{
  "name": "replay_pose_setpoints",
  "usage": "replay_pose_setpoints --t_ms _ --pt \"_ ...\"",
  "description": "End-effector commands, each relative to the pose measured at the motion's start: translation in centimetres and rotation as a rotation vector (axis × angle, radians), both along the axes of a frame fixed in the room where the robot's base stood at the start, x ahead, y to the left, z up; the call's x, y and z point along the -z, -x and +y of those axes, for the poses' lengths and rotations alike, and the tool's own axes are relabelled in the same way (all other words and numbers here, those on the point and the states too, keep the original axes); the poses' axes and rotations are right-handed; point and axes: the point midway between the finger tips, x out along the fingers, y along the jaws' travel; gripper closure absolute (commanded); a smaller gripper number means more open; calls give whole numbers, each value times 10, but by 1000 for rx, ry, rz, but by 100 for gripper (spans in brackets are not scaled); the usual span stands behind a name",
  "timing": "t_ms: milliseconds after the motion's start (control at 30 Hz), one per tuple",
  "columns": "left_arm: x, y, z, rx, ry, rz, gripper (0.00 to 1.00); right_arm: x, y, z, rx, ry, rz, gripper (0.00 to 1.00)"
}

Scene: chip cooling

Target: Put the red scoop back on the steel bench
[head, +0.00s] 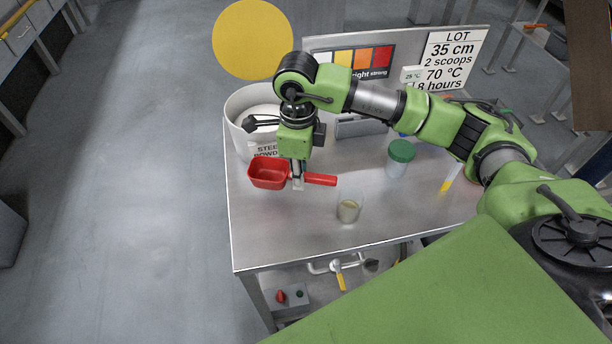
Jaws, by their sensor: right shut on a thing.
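The red scoop (268,174) has a boxy bowl on the left and a straight handle on the right. My right gripper (297,184) points down and is shut on the scoop near where the handle meets the bowl. The scoop is over the left part of the steel bench (275,235). I cannot tell whether its underside touches the bench top. My left gripper is not in view.
A white tub (236,112) labelled steel powder stands behind the scoop. A small glass (348,211) with tan contents stands in front right. A green-lidded jar (400,158) stands farther right. A sign board (455,60) lines the back. The bench's front left is clear.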

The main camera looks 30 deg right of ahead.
Motion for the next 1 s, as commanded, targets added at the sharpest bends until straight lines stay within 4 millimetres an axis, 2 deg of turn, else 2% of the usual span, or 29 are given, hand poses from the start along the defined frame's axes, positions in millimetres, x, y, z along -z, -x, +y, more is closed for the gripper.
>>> replay_pose_setpoints --t_ms 233,433,767,800,867,1000 --pt "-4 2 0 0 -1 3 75 21 0 0 -2 0 0 100" --pt "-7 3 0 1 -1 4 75 47 0 0 -2 -1 1 100" --pt "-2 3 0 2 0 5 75 52 0 0 -3 -1 -2 100" --pt "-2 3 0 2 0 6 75 53 0 0 -3 0 -1 84" --pt "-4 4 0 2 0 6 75 51 0 0 -2 0 -1 69" --pt "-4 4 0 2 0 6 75 51 0 0 -2 0 -1 69"
